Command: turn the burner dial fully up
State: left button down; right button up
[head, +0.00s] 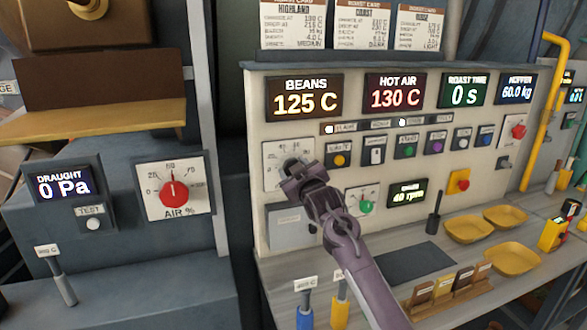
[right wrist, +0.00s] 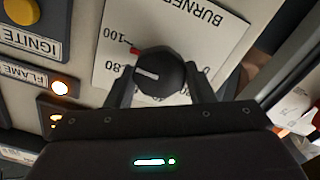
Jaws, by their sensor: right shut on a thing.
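The burner dial (right wrist: 160,76) is a dark round knob on a white scale plate (right wrist: 170,40) in the right wrist view. Its white pointer line aims left, near the 80 label and short of the red mark by 100. My right gripper (right wrist: 163,88) is shut on the dial, one finger on each side. In the head view my right gripper (head: 300,172) covers the dial, and part of the scale plate (head: 272,182) shows beside it. My left gripper is not in view.
A display reads BEANS 125 C (head: 305,97), another HOT AIR 130 C (head: 394,93). A red AIR dial (head: 173,192) is on the left cabinet. Yellow bowls (head: 468,230) and a card rack (head: 448,290) stand on the counter.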

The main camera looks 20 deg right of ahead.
jog(key=shift+f+m, duration=0.25)
jog(key=shift+m, duration=0.35)
jog(key=o, duration=0.7)
jog(key=shift+c, duration=0.2)
jog(key=o, duration=0.3)
jog(key=shift+r, duration=0.1)
jog(key=shift+s, duration=0.1)
jog(key=s+b, duration=0.2)
jog(key=s, duration=0.5)
jog(key=shift+s+d, duration=0.15)
jog(key=shift+s, duration=0.2)
